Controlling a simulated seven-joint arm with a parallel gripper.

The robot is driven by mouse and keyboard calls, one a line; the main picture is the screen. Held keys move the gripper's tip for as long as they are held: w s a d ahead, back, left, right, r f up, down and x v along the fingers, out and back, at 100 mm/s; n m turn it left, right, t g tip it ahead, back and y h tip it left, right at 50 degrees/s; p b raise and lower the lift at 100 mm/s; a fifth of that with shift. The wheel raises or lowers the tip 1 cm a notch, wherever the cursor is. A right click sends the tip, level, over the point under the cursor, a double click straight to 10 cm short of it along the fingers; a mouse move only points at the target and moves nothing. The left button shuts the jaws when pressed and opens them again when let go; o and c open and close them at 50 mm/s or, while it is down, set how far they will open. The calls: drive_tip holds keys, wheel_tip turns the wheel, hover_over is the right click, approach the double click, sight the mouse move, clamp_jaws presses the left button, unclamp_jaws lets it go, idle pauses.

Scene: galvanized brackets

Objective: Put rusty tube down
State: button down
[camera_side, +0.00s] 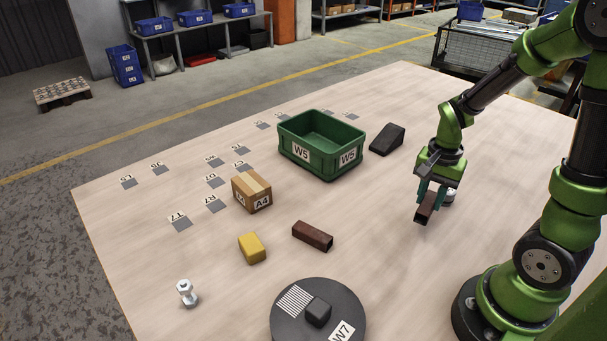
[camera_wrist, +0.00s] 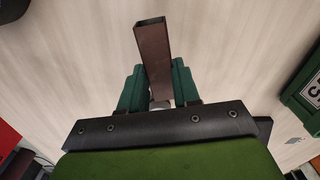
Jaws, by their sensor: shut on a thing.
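My gripper (camera_side: 432,190) is shut on a rusty brown square tube (camera_side: 425,208), near the right side of the table in the side view. In the wrist view the tube (camera_wrist: 153,55) sits between the two green fingers of my gripper (camera_wrist: 158,88), its hollow end pointing away. I cannot tell whether the tube touches the table. A second rusty tube (camera_side: 312,236) lies on the table in the middle front.
A green bin marked W5 (camera_side: 293,152) stands left of my gripper, with a dark wedge (camera_side: 387,139) beside it. A cardboard box (camera_side: 252,192), yellow block (camera_side: 252,247), bolt-like part (camera_side: 187,292) and black disc W7 (camera_side: 347,320) lie further left and front. A silvery part (camera_side: 450,195) is close behind the gripper.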

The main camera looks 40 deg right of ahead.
drive_tip(key=shift+s+a+r, duration=0.2)
drive_tip(key=shift+s+a, duration=0.05)
drive_tip(key=shift+s, duration=0.3)
drive_tip(key=w+d+r+m, duration=0.1)
drive_tip(key=w+r, duration=0.2)
drive_tip(key=w, duration=1.3)
drive_tip(key=w+d+r+m, duration=0.2)
drive_tip(key=w+r, duration=0.2)
drive_tip(key=w, duration=1.1)
drive_tip(key=f, duration=1)
drive_tip(key=shift+w+a+f, duration=0.1)
drive_tip(key=shift+w+f, duration=0.05)
drive_tip(key=shift+w, duration=0.1)
drive_tip(key=shift+f, duration=0.1)
drive_tip(key=c, duration=1.3)
unclamp_jaws()
drive_tip(key=shift+f, duration=0.1)
drive_tip(key=shift+o, duration=1)
